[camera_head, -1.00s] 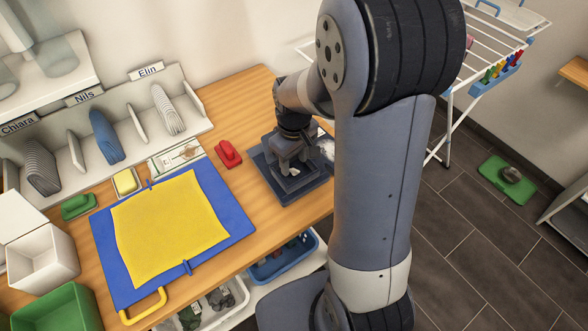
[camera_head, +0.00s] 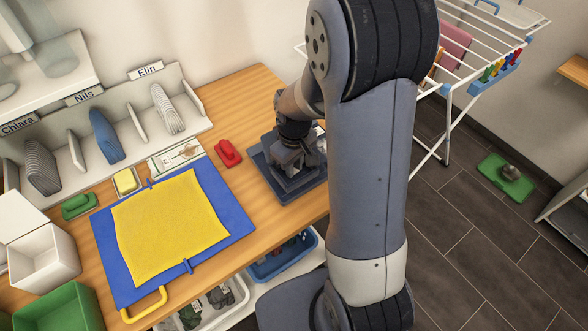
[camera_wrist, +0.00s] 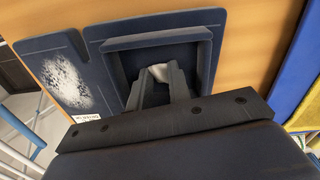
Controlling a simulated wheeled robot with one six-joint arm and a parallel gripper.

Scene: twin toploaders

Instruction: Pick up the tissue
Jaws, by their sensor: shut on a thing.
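A small white tissue (camera_wrist: 158,72) shows between my gripper's fingers in the wrist view, over the square recess of a dark blue tray (camera_wrist: 205,22). My gripper (camera_wrist: 160,84) is shut on the tissue, with a finger on each side of it. In the head view, my gripper (camera_head: 287,168) is low over the dark tray (camera_head: 262,183) on the wooden table, and the tissue cannot be made out there. Whether the tissue still touches the tray is unclear.
White fluff (camera_wrist: 66,80) lies on the tray beside the recess. A red clip-like object (camera_head: 228,153) and a blue board with a yellow cloth (camera_head: 170,228) are left of the tray. A drying rack (camera_head: 455,75) stands beyond my arm.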

